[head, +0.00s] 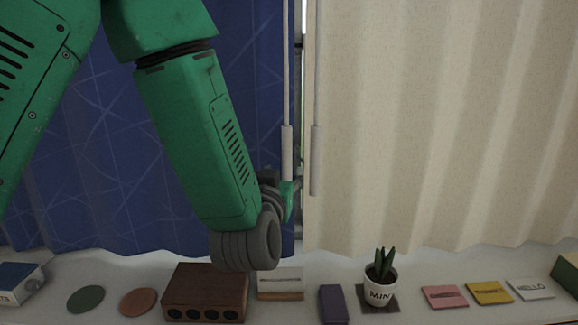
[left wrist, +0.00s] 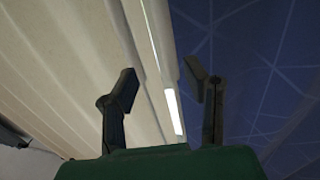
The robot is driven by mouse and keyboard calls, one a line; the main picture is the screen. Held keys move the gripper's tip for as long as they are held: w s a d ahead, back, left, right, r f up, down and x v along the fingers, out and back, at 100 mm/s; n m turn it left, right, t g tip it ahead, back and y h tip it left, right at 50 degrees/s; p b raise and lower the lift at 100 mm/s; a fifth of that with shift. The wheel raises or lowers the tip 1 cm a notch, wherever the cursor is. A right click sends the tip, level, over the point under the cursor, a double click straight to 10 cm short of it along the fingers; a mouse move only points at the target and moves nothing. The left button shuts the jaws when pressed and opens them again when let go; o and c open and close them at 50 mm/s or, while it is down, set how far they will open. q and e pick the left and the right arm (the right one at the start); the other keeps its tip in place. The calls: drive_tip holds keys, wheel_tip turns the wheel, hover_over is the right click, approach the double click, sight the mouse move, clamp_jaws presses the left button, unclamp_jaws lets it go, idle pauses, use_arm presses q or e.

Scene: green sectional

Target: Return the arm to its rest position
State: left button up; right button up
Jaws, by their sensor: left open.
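My left arm (head: 205,140) is green and comes in from the upper left of the head view, raised in front of the curtains. Its left gripper (head: 287,200) is mostly hidden behind the dark wrist joint. In the left wrist view my left gripper (left wrist: 165,92) is open, with its two black fingers apart and nothing held between them. A pale rod shows beyond the fingers. My right gripper is not in view.
A blue curtain (head: 100,170) and a cream curtain (head: 430,120) hang behind, with two white wands (head: 316,160) between. The white sill (head: 420,270) holds a brown box (head: 205,292), a potted plant (head: 381,290), coasters, a purple block (head: 333,304) and coloured cards (head: 489,292).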

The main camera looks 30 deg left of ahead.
use_arm(q)
drive_tip(key=shift+s+a+f, duration=0.2)
drive_tip(key=shift+s+a, duration=0.3)
drive_tip(key=shift+s, duration=0.05)
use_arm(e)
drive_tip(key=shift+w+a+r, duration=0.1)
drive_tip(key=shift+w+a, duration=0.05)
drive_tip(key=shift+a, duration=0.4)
use_arm(q)
drive_tip(key=shift+d, duration=0.1)
